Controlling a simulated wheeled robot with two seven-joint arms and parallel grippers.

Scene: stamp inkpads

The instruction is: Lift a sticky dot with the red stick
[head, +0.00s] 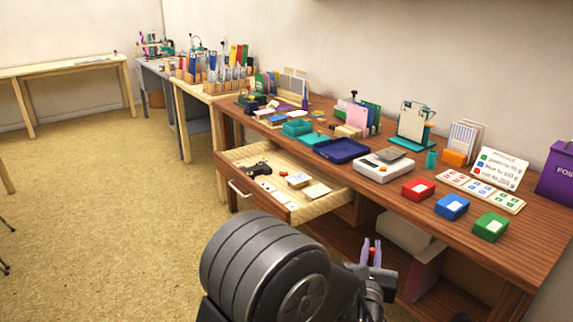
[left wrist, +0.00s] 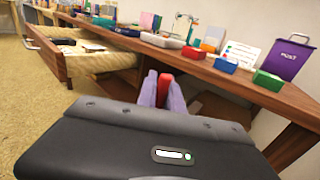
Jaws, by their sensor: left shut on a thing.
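My left gripper (head: 373,254) is shut on a red stick (head: 372,251), held between its two purple fingers in front of the desk. In the left wrist view the stick (left wrist: 164,88) stands between the fingers, with only its upper end showing. A pale card with small coloured marks (head: 481,190) lies on the desk, and white cards (head: 317,190) lie in the open drawer (head: 290,212). I cannot make out a sticky dot for certain. Nothing is seen stuck to the stick. My right gripper is not in view.
Red (head: 418,189), blue (head: 452,206) and green (head: 491,226) pads line the desk's (head: 525,238) front. Behind stand a white scale (head: 378,169), a navy tray (head: 341,150), a lettered sign (head: 499,168) and a purple box (head: 557,175). The open drawer juts out left of the gripper.

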